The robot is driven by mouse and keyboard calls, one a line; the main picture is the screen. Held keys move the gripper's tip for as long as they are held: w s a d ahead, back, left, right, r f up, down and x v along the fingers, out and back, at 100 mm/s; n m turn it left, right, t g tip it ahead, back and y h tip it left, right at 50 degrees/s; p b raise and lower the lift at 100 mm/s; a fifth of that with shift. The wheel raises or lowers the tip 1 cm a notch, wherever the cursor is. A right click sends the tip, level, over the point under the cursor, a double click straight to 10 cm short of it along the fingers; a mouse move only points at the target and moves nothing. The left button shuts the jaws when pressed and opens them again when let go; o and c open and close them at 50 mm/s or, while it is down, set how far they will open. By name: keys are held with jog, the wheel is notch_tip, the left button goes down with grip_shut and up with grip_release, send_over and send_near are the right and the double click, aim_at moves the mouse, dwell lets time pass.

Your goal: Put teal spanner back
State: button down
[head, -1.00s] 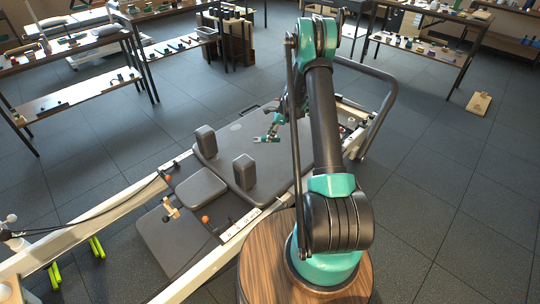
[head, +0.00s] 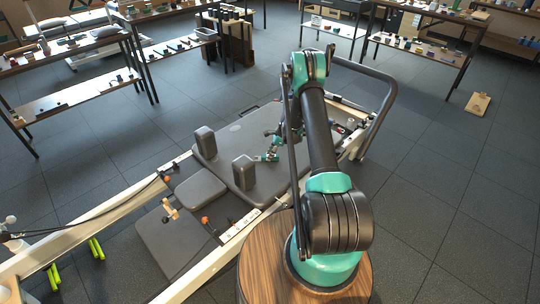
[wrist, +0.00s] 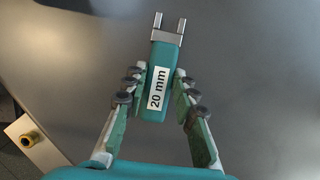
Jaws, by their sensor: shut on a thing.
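The teal spanner (wrist: 158,90) fills the middle of the wrist view. It has a white "20 mm" label and a grey forked end that points away from my gripper. My gripper (wrist: 160,78) is shut on the spanner's handle, with one finger along each side. In the head view my gripper (head: 272,148) is over the dark reformer carriage (head: 225,155), close to the right of an upright padded block (head: 244,173). The spanner is small there, and I cannot tell its height above the carriage.
A second upright block (head: 205,142) stands farther left on the carriage. A pale rail (head: 95,217) runs along the frame. A brass-coloured fitting (wrist: 28,139) shows at the lower left of the wrist view. Shelves with tools (head: 65,50) stand behind.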

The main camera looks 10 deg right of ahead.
jog(key=c, duration=1.2)
grip_release()
jog(key=shift+r, duration=0.1)
jog(key=w+v, duration=0.1)
jog(key=v, duration=1.1)
jog(key=s+a+r+n+t+h, duration=0.1)
jog(key=s+a+r+n+h, duration=0.15)
jog(key=s+r+n, duration=1.1)
jog(key=s+r+n+t+h, duration=0.1)
jog(key=s+r+n, duration=0.2)
jog(key=s, duration=1.1)
jog(key=s+r+n+t+h, duration=0.1)
jog(key=s+r+n, duration=0.2)
jog(key=s, duration=1.1)
notch_tip(320, 180, up, 4)
jog(key=shift+f, duration=0.2)
